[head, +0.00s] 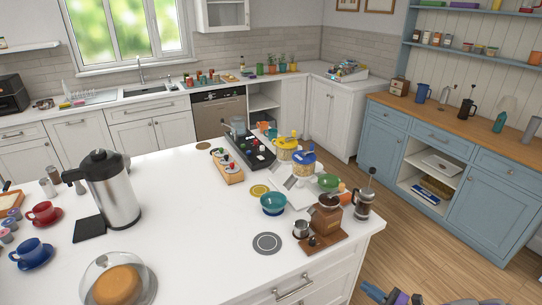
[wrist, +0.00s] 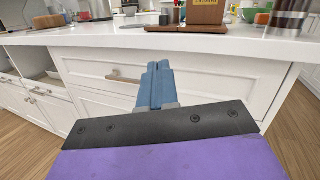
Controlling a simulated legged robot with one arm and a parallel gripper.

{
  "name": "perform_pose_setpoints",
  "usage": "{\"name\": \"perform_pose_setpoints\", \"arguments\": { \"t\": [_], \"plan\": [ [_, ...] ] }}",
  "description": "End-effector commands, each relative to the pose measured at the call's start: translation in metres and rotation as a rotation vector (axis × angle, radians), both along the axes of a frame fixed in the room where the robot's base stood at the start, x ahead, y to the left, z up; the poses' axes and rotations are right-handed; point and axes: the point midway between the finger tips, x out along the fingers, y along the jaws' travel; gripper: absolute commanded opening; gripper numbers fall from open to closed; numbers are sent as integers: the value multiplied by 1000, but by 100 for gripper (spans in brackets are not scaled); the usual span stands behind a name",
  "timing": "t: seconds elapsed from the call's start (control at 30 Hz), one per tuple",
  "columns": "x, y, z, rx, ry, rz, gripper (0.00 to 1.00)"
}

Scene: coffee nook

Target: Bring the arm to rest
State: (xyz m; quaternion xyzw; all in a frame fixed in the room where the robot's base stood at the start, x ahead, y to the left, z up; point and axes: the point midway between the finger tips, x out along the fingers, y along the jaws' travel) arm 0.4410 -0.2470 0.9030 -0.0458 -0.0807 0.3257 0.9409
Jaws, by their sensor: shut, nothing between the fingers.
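My gripper (wrist: 157,68) shows in the wrist view as two blue fingers pressed together, with nothing between them. It is in front of the white island's drawers (wrist: 200,72), below the level of the countertop (wrist: 240,42). In the head view, blue and purple parts of my gripper (head: 374,291) show at the bottom edge, right of the island (head: 210,270) and over the wooden floor. Most of my arm is out of view.
The island's near right corner carries a wooden coffee grinder (head: 326,218), a French press (head: 365,203) and a small metal cup (head: 301,229). A drawer handle (head: 294,288) sticks out from the island front. Open wooden floor (head: 420,235) lies between the island and the blue cabinet (head: 480,185).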

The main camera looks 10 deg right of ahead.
Motion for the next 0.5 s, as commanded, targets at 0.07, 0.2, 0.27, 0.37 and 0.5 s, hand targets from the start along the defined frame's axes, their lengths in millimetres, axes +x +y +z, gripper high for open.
{"name": "perform_pose_setpoints", "arguments": {
  "t": [0.07, 0.2, 0.27, 0.37, 0.5],
  "plan": [
    [17, 28, 29, -29, -44, 94, 0],
    [34, 84, 81, -95, -119, 277, 0],
    [36, 108, 100, -127, -149, 355, 0],
    [34, 147, 130, -188, -195, 483, 0],
    [21, 198, 166, -282, -255, 657, 0]
  ]
}}
